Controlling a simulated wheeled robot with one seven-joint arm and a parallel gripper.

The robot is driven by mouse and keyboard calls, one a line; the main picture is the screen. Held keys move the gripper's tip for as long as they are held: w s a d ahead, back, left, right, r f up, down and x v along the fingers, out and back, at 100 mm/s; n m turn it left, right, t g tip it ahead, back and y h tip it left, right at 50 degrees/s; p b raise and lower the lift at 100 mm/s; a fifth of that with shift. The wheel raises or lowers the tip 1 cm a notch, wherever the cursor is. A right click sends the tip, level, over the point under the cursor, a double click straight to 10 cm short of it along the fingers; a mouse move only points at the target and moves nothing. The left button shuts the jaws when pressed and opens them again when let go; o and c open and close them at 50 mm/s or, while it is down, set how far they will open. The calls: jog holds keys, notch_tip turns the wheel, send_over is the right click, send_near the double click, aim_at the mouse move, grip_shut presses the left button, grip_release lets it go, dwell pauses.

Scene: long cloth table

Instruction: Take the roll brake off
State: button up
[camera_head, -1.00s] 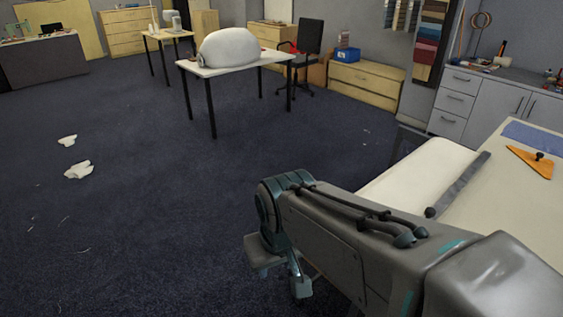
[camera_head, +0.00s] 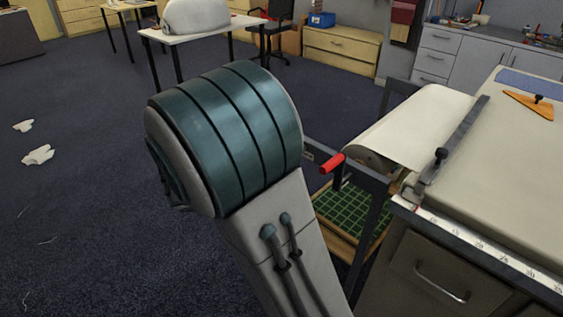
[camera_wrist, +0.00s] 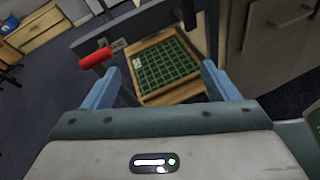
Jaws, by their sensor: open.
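A red-handled lever (camera_head: 331,163), which looks like the roll brake, sticks out at the near end of the white cloth roll (camera_head: 410,125), beside the table's left end. Its red grip also shows in the wrist view (camera_wrist: 95,58), just beyond and left of the left finger. My gripper (camera_wrist: 160,85) is open and empty, its two blue fingers apart, and the lever is not between them. In the head view my arm fills the middle, and my gripper is hidden there.
A dark metal frame (camera_head: 372,182) carries the roll. Below it lies a green gridded mat (camera_head: 345,215) in a wooden tray, also in the wrist view (camera_wrist: 165,72). A metal bar (camera_head: 455,140) crosses the cloth table (camera_head: 520,165). Open carpet lies left.

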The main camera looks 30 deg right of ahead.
jog(key=w+a+n+t+h+b, duration=0.2)
jog(key=w+a+n+t+h, duration=0.15)
jog(key=w+n, duration=0.2)
jog(key=shift+t, duration=0.45)
jog(key=x, duration=0.4)
jog(key=b+x, duration=0.1)
jog(key=x, duration=0.4)
jog(key=w+f+b+x, duration=0.1)
jog(key=x, duration=0.3)
jog(key=shift+d, duration=0.1)
jog(key=c, duration=1.4)
jog(key=shift+r+y, duration=0.15)
jog(key=shift+y, duration=0.1)
